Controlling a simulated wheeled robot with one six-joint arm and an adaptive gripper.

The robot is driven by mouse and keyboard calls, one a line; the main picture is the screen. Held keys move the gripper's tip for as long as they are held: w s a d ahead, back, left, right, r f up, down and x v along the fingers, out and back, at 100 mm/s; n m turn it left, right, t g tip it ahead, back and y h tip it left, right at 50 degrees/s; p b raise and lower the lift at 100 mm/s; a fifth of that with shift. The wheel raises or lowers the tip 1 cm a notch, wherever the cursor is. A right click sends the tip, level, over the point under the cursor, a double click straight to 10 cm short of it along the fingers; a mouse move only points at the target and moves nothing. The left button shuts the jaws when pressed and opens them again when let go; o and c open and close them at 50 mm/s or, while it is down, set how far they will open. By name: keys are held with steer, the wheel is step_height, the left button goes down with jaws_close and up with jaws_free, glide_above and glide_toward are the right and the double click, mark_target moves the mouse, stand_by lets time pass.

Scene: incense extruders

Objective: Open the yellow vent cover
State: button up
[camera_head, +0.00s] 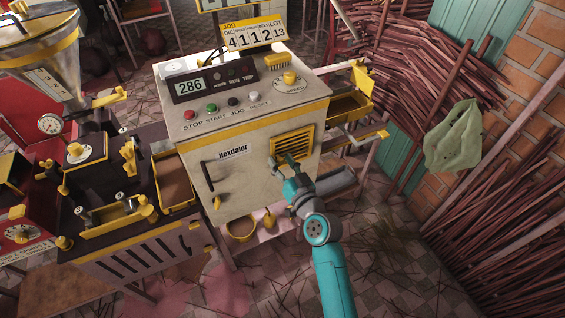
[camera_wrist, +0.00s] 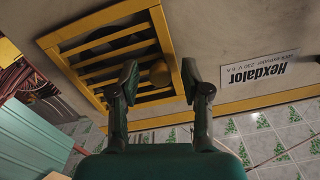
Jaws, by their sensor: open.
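My gripper (camera_head: 281,168) is in front of the cover's lower left part in the head view.
Yellow trays (camera_head: 349,107) stick out beyond the cabinet's right side. A yellow-trimmed extruder (camera_head: 97,170) stands at the left. Bundles of sticks (camera_head: 405,65) lean along the right wall.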

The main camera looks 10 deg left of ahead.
jaws_close()
